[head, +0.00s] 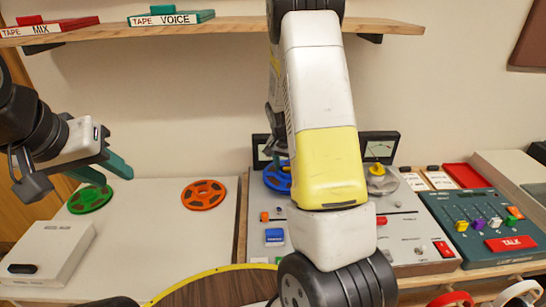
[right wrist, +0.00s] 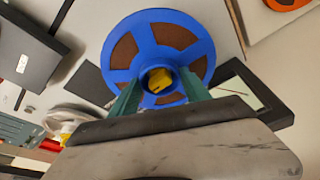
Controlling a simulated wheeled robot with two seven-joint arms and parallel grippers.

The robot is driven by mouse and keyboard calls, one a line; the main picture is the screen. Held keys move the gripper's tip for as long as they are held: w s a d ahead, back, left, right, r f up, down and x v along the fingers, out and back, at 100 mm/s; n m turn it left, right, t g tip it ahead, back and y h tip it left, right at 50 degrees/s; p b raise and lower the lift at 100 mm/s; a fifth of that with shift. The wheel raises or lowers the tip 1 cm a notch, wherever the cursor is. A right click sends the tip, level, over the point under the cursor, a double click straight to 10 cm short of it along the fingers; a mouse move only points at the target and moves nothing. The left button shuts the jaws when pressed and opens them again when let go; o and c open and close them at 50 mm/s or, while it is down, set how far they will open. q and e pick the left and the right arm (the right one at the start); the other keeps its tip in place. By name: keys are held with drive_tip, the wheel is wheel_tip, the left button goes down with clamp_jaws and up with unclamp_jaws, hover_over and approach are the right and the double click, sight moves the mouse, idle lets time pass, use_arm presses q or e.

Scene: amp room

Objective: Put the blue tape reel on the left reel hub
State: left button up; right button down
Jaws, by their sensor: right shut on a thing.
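The blue tape reel (right wrist: 200,48) faces the right wrist view, with my right gripper (right wrist: 160,88) shut on its raised centre. A yellow piece (right wrist: 158,80) shows inside the reel's centre opening. In the head view the blue reel (head: 276,180) is at the left side of the tape deck (head: 400,222), partly hidden by my right arm. The left hub is not clearly seen, and I cannot tell whether the reel is seated or held above it. A grey reel (head: 384,186) with a yellow centre is at the deck's right. My left gripper (head: 104,168) is open and empty.
A green reel (head: 88,200) and an orange reel (head: 204,195) lie on the white surface left of the deck. A white box (head: 45,252) is at the front left. Two meters stand behind the deck. A mixer (head: 485,225) is at the right. A shelf (head: 230,25) runs above.

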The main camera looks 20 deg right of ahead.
drive_tip(key=shift+f, duration=1.2)
drive_tip(key=shift+c, duration=2.2)
unclamp_jaws()
drive_tip(key=v, duration=0.7)
drive_tip(key=shift+s+r, duration=0.1)
drive_tip(key=shift+r, duration=0.3)
